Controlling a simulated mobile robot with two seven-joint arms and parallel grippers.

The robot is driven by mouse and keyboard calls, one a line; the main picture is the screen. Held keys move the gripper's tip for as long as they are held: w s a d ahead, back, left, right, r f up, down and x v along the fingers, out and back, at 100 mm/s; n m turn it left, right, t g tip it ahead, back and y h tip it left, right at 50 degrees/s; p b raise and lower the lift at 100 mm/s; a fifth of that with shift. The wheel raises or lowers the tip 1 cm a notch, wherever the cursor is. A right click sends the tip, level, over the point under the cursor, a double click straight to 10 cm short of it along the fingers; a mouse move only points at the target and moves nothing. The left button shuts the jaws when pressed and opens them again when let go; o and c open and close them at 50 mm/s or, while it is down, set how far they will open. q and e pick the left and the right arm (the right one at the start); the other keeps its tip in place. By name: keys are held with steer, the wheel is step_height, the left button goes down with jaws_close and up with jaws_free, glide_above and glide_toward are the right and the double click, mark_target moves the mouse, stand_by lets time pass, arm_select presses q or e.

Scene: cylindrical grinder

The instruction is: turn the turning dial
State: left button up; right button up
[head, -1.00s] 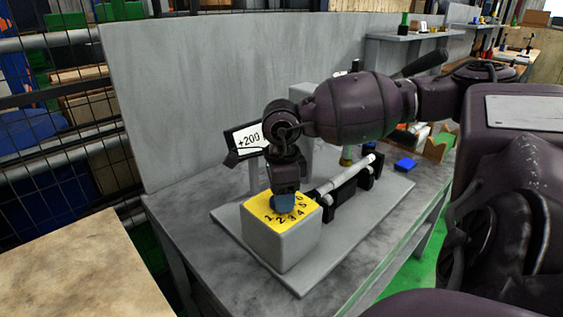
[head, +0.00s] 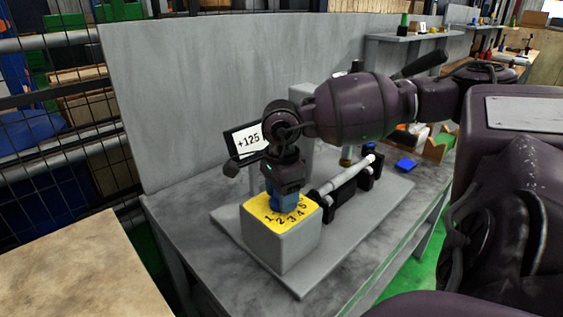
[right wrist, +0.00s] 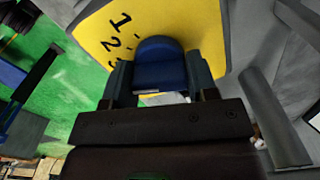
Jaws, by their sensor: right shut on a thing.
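The turning dial is a blue knob (right wrist: 160,67) on a yellow plate (head: 284,222) with black numbers, on top of a grey block (head: 280,245). My right gripper (head: 283,200) comes down from above and is shut on the blue knob. In the right wrist view its two fingers stand on either side of the knob (right wrist: 162,80). The gripper hides part of the knob and some of the numbers in the head view. My left gripper is in neither view.
The block stands on a grey base plate (head: 395,193) on a grey bench. A light rod (head: 345,174) on black supports lies right of the block. A grey panel (head: 220,80) rises behind. A blue piece (head: 405,165) lies at the right.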

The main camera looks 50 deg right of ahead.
steer(key=o, duration=0.9)
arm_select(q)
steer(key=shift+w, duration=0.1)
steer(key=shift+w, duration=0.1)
arm_select(e)
steer(key=shift+r, duration=0.3)
step_height(320, 180, up, 10)
steer(key=shift+f+p, duration=0.1)
steer(key=shift+p, duration=0.5)
steer(key=shift+r, duration=0.25)
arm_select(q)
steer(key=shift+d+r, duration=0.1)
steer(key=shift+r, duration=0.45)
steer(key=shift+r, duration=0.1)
